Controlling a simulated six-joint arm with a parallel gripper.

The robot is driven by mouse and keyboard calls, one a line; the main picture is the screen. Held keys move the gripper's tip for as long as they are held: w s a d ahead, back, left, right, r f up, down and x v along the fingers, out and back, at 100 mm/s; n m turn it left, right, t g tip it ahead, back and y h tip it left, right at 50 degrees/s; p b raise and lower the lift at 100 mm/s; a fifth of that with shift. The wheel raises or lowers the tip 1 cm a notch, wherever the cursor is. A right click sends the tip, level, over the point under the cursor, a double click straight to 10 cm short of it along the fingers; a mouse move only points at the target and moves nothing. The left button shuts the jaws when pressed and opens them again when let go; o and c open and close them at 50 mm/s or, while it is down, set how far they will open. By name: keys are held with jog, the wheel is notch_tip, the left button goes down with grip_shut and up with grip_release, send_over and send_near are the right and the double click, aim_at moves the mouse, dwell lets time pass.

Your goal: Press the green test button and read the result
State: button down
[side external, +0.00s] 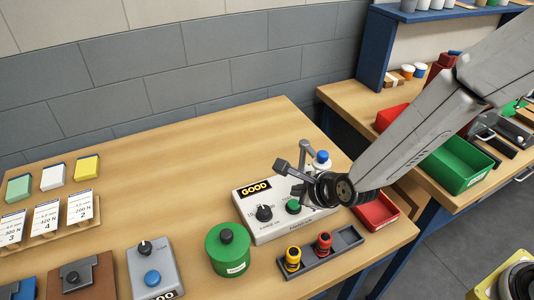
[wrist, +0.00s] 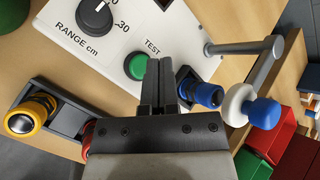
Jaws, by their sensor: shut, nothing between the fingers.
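The white tester box (side external: 285,228) stands on the wooden bench with a black knob and a lit display (side external: 255,189) that reads GOOD. Its green test button (side external: 293,206) sits right of the knob. In the wrist view the green button (wrist: 137,66) shows below the label TEST, just left of my fingertips. My gripper (wrist: 158,64) is shut and empty, its tips close beside the button. I cannot tell whether they touch it. In the side view my gripper (side external: 302,190) is low over the box, partly hidden by the wrist. The display is not in the wrist view.
A grey rod and post (wrist: 240,47) rise beside the box, with a blue-and-white knobbed part (wrist: 250,106) close by. A dark tray (side external: 335,252) holds yellow and red plugs in front. A green canister (side external: 228,255) stands left of it. The bench's back middle is clear.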

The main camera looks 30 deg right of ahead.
aim_at(297, 205)
jog(key=shift+r, duration=1.95)
jog(key=s+d+n+g, duration=0.2)
jog(key=s+d+n, duration=0.2)
jog(key=d+n, duration=0.3)
jog(key=s+d+n+g+h, duration=0.1)
jog(key=s+d+n+g, duration=0.1)
jog(key=s+d+n, duration=0.2)
jog(key=s+d+n+g, duration=0.2)
jog(key=s+d+n, duration=0.2)
jog(key=d+n, duration=0.6)
jog(key=n, duration=0.3)
jog(key=shift+s+r+n+h, duration=0.3)
jog(key=shift+r+h, duration=0.05)
jog(key=shift+h, duration=0.05)
jog(key=shift+a, duration=0.1)
dwell(0.3)
